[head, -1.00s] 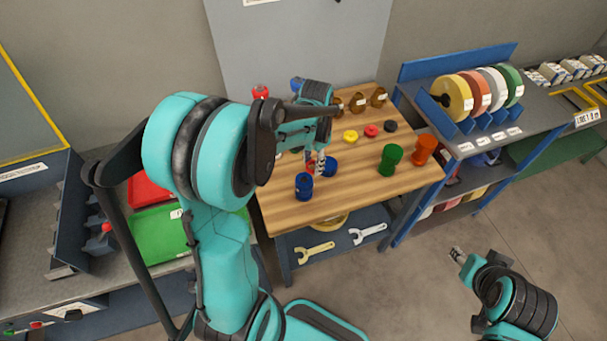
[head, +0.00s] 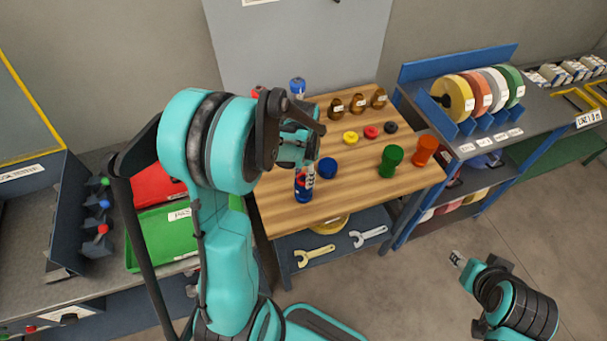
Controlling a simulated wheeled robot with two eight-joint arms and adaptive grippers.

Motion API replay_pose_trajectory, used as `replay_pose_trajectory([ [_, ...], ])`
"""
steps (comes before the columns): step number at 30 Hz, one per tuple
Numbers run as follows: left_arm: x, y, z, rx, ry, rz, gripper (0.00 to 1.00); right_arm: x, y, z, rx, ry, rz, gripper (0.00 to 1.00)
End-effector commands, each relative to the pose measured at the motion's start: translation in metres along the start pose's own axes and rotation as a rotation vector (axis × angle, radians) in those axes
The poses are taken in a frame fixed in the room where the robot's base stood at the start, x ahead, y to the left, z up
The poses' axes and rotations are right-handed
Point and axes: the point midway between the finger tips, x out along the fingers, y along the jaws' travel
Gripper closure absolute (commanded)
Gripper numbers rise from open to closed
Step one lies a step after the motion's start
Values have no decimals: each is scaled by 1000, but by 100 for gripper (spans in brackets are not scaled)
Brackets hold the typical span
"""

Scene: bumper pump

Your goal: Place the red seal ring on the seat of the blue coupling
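The blue coupling (head: 304,194) stands upright near the left front of the wooden bench in the head view. My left gripper (head: 304,178) points down right over its top. A small patch of red shows at the fingertips, where the red seal ring (head: 299,183) appears to be held, at or just above the coupling's top. The fingers and the small size hide whether the ring touches the seat. My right gripper (head: 457,257) is low over the floor at the right, away from the bench; its finger gap is too small to judge.
A blue round piece (head: 328,168) lies just right of the coupling. Green (head: 390,161) and orange (head: 425,150) couplings stand at the right. Yellow (head: 350,137), red (head: 371,132) and black (head: 390,127) round pieces lie behind, before several brown fittings (head: 357,103). The bench's front middle is clear.

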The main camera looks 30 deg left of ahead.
Motion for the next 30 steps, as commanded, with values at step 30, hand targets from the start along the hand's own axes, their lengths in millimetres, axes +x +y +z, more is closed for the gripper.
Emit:
replay_pose_trajectory([
  [30,-114,0,0,0,0,0,44,-22,0,-16,0,0,0,60],
])
